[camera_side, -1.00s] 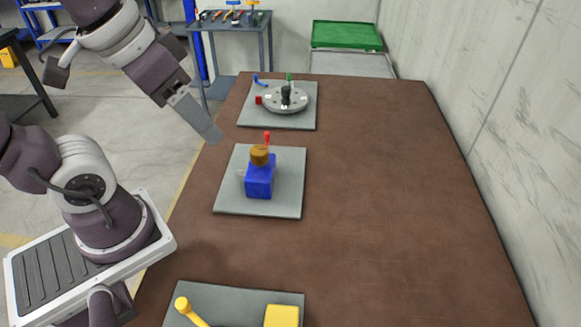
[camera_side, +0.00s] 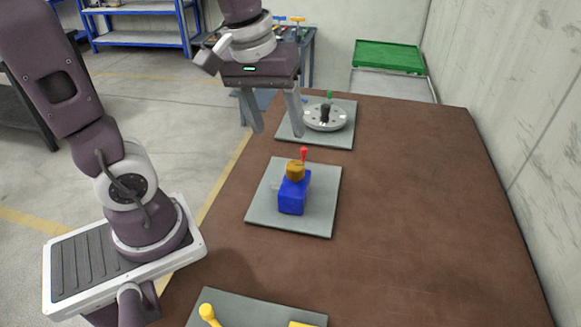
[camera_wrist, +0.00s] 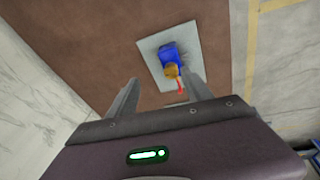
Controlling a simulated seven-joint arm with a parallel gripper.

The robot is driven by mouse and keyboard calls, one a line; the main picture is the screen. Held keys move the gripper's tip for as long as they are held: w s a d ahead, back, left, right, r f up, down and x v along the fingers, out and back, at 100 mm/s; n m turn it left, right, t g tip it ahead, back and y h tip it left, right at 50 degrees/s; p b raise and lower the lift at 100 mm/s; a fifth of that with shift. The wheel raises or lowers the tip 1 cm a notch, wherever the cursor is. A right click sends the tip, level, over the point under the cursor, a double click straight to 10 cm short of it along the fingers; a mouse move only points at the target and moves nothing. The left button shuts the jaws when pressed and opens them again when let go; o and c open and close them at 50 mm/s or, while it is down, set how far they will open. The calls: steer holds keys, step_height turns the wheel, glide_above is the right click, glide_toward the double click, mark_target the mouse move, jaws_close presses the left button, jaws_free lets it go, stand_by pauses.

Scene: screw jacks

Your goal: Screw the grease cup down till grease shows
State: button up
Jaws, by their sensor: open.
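The grease cup (camera_side: 295,170) is a brown-orange knob on top of a blue block (camera_side: 293,195), which stands on a grey plate (camera_side: 262,212). A small red-tipped pin (camera_side: 304,155) rises just behind the cup. My gripper (camera_side: 277,133) is open and empty, with its fingers pointing down, above and behind the cup and clear of it. In the wrist view the cup (camera_wrist: 171,71) lies beyond the two spread fingers, with the blue block (camera_wrist: 168,52) under it. No grease can be made out at this size.
A grey plate with a round metal disc fixture (camera_side: 326,117) stands farther back. Another plate (camera_side: 275,309) with yellow parts (camera_side: 208,312) is at the near edge. The right side of the brown table (camera_side: 420,200) is clear. A wall runs along the right.

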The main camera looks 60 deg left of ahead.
mark_target(295, 165)
steer(key=w+a+f+n+g, duration=0.1)
steer(key=w+f+n, duration=0.1)
steer(key=f, duration=0.1)
steer(key=w+a+f+n, duration=0.2)
steer(key=f, duration=0.1)
steer(key=w+a+f+n+g, duration=0.1)
steer(key=w+f+n, duration=0.1)
steer(key=w, duration=0.1)
steer(key=shift+a+f+n+g, duration=0.3)
steer(key=shift+a+f, duration=0.05)
steer(key=shift+f, duration=0.05)
step_height(295, 165, down, 7)
steer(key=shift+r, duration=0.1)
jaws_close()
